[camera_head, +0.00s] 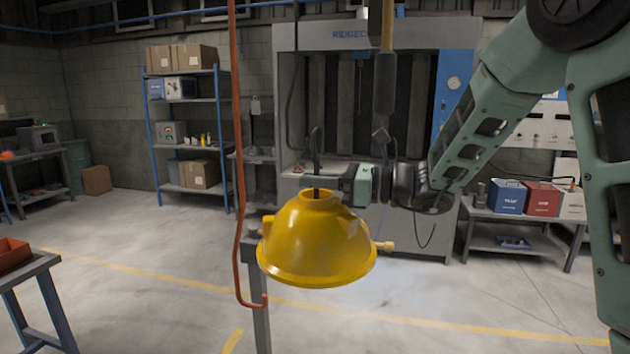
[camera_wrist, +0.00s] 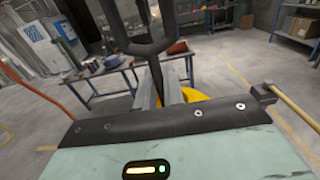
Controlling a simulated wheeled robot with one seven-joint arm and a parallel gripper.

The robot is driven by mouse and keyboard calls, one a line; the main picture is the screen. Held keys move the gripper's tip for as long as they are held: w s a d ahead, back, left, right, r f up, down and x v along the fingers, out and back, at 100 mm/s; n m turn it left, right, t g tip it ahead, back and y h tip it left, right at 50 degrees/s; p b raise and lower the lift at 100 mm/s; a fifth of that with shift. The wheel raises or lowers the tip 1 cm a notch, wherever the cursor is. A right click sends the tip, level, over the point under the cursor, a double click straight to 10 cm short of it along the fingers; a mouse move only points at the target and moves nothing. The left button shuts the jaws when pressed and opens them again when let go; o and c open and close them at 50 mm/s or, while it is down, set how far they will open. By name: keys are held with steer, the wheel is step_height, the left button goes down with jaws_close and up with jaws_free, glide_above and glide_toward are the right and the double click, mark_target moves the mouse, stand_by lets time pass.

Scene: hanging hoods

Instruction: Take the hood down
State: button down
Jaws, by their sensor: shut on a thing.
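The yellow dome-shaped hood (camera_head: 315,240) hangs in mid-air, open side down, in the middle of the head view. A dark hooked stem (camera_head: 317,148) rises from its top. My gripper (camera_head: 324,183) comes in from the right and is shut on the stem just above the dome. In the wrist view the dark hook (camera_wrist: 150,42) stands before the fingers (camera_wrist: 168,95), and a bit of the yellow hood (camera_wrist: 193,95) shows behind them. An orange hanging rod (camera_head: 238,150) passes left of the hood. Its upturned end (camera_head: 262,299) is just below the rim, apparently apart from it.
A wooden knob (camera_head: 386,246) shows right of the hood. A grey booth (camera_head: 300,70) and a table with coloured boxes (camera_head: 508,196) stand behind. A blue shelf (camera_head: 185,128) is at back left. A workbench (camera_head: 35,268) is at front left. Open floor lies between.

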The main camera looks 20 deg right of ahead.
steer(key=v, duration=1)
steer(key=shift+r, duration=0.25)
steer(key=shift+f, duration=0.15)
